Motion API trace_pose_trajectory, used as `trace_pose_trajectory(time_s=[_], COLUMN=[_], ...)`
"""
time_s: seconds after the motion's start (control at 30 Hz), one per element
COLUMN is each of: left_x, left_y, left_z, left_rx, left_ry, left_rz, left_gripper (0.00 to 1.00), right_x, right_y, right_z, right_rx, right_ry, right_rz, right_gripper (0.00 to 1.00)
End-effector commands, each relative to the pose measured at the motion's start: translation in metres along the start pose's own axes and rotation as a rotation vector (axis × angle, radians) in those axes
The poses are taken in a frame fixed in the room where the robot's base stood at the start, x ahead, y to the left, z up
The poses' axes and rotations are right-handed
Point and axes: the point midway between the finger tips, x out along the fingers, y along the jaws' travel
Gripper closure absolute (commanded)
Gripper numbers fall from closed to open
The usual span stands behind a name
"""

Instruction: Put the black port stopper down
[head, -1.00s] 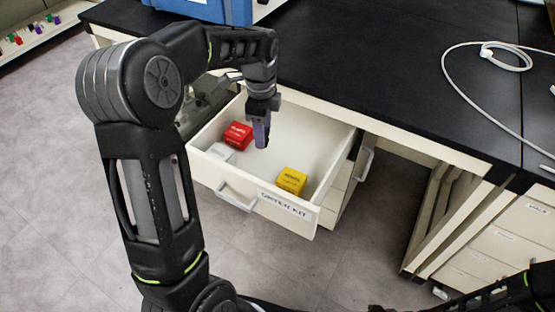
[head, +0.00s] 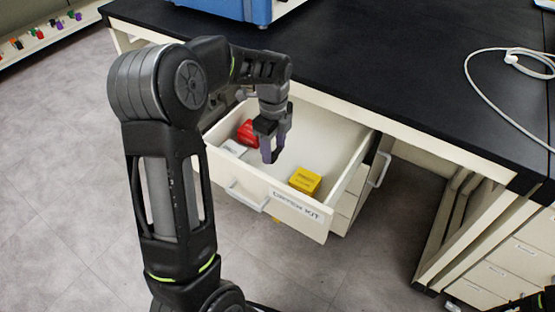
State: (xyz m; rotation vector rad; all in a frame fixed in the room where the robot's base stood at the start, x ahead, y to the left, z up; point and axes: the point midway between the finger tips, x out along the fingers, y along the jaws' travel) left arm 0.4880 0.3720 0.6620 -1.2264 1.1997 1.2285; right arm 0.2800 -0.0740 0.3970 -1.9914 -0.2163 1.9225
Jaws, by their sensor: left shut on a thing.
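My left gripper (head: 270,155) points down into the open drawer (head: 262,200), which is labelled as a dryer kit. It is shut on the black port stopper, which is hard to tell apart from the dark fingers. I cannot tell whether the stopper touches the drawer floor. My right gripper is out of view.
The black bench top (head: 400,70) lies behind, with a white cable (head: 480,90) at right.

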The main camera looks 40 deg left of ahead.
Motion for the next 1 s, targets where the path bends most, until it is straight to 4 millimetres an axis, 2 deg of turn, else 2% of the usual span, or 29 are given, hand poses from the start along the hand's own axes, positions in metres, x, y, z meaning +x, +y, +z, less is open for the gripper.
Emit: trace_pose_trajectory(time_s=[0.37,0.7,1.0], left_x=[0.007,0.053,0.055], left_y=[0.0,0.0,0.0], left_z=[0.0,0.0,0.0], left_rx=[-0.001,-0.001,-0.001], left_ry=[0.0,0.0,0.0], left_rz=[-0.001,0.0,-0.001], left_gripper=[0.88,0.88,0.88], right_x=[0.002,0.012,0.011], right_y=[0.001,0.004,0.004], right_z=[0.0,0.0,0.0], right_rx=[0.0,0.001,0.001], right_ry=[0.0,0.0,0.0], right_rz=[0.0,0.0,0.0], right_gripper=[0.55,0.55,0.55])
